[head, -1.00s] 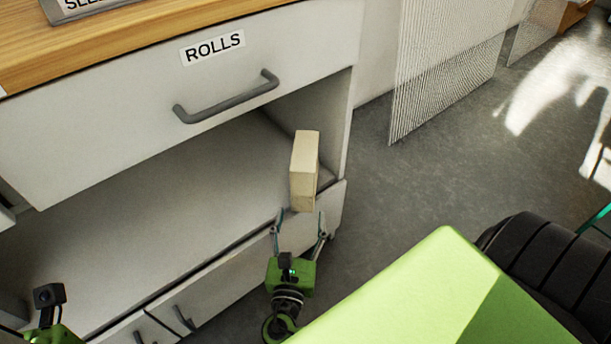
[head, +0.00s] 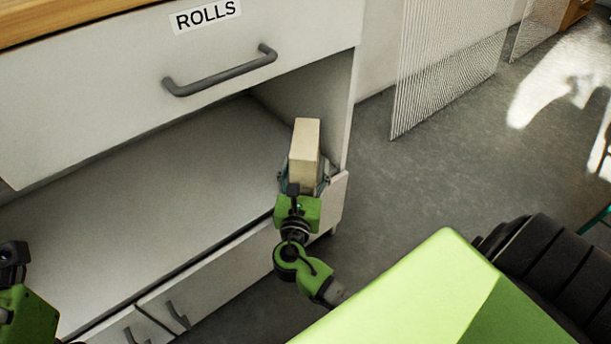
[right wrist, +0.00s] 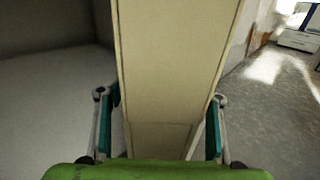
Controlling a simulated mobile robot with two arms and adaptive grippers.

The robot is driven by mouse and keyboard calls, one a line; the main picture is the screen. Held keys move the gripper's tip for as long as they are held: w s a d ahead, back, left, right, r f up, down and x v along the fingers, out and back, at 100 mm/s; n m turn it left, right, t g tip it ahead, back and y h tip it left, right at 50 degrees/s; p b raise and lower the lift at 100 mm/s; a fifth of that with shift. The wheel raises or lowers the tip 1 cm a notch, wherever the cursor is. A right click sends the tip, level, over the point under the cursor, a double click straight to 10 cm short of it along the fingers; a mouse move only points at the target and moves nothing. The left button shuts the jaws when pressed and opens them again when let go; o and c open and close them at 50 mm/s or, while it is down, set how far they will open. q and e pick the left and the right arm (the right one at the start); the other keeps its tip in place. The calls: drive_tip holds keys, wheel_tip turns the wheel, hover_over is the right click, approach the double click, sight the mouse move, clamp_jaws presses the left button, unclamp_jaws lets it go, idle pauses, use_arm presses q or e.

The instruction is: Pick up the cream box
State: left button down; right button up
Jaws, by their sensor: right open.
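The cream box (head: 304,148) stands upright on the shelf of the open compartment, near its right end. In the right wrist view the cream box (right wrist: 175,75) fills the middle, between my two fingers. My right gripper (head: 304,180) is open around the lower part of the box. In the right wrist view its fingers (right wrist: 165,128) stand on both sides of the box; the left one shows a small gap, and I cannot tell whether the right one touches. My left arm shows at the lower left edge of the head view, its fingers out of sight.
A white drawer (head: 180,95) labelled ROLLS, with a grey handle (head: 220,72), overhangs the shelf (head: 150,190). The compartment's right side wall (head: 325,105) is close to the box. The shelf to the left is clear. Lower doors with handles (head: 178,315) are below.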

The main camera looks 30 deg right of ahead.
clamp_jaws()
